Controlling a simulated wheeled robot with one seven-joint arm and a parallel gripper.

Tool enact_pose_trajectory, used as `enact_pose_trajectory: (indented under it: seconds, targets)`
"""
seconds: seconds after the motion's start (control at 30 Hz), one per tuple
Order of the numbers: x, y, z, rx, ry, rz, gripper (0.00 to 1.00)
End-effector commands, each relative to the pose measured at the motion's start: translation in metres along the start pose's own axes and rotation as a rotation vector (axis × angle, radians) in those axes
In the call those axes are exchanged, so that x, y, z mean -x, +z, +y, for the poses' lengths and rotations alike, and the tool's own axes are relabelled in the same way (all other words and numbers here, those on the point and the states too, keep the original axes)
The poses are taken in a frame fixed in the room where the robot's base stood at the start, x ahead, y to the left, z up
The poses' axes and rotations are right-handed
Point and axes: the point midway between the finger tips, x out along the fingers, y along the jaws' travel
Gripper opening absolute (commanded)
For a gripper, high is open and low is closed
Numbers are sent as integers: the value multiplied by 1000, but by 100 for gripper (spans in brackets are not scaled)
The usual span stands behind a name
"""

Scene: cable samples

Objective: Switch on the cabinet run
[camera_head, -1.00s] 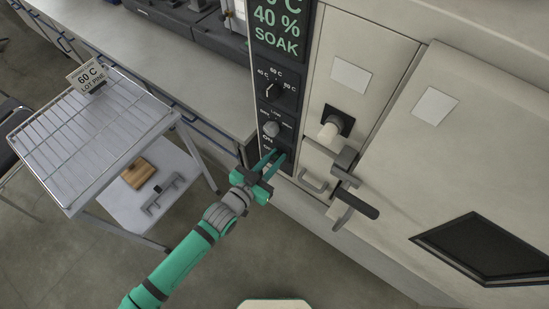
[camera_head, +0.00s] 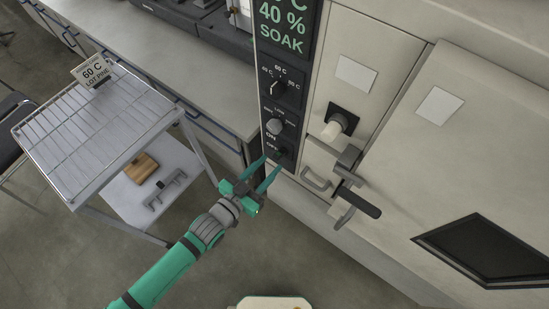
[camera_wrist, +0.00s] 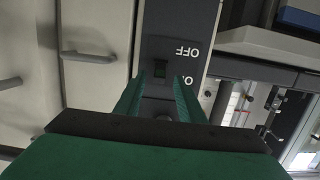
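The cabinet's dark control panel (camera_head: 289,90) carries a small rocker switch (camera_wrist: 160,69) near its lower end.
Above are a grey knob (camera_head: 274,126), a temperature dial (camera_head: 280,88) and a display reading 40 % SOAK. A door handle (camera_head: 357,200) and a pale plug (camera_head: 332,129) stick out to the right.

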Motion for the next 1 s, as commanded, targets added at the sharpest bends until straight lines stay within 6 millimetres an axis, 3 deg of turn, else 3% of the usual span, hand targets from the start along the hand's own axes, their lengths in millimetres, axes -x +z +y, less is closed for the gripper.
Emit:
enact_pose_trajectory:
  seconds: [0.2, 0.4, 1.0]
  targets:
    - [35, 0, -1, 0, -2, -2, 36]
    - [51, 0, 0, -1, -1, -1, 36]
    - [53, 0, 0, 0, 0, 0, 36]
